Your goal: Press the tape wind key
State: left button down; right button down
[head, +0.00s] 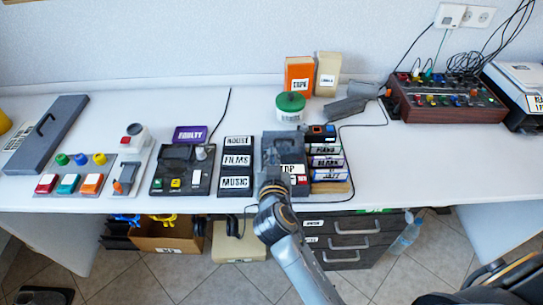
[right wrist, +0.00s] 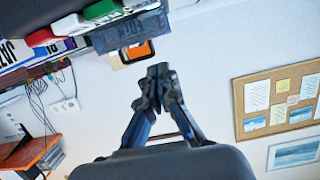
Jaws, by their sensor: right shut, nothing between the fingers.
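A dark tape machine (head: 297,142) stands at the middle of the white table, with a partly hidden label ending in "TOP" on its front. My right gripper (head: 269,148) is over its left part and hides much of it. In the right wrist view my right gripper (right wrist: 158,74) is shut and empty. I cannot tell which key is tape wind. My left gripper is not in view.
Labelled cassettes (head: 327,162) are stacked close to the right of the machine. Black boxes labelled Films and Music (head: 236,160) stand to its left. A green-lidded jar (head: 290,106) is behind it.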

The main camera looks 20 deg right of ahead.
aim_at(285, 169)
jog(key=x, duration=0.4)
jog(key=shift+w+r, duration=0.1)
jog(key=shift+r, duration=0.05)
jog(key=f, duration=0.3)
jog(key=shift+w+d+f, duration=0.1)
jog(key=shift+w+f, duration=0.15)
jog(key=shift+w, duration=0.05)
jog(key=shift+f, duration=0.5)
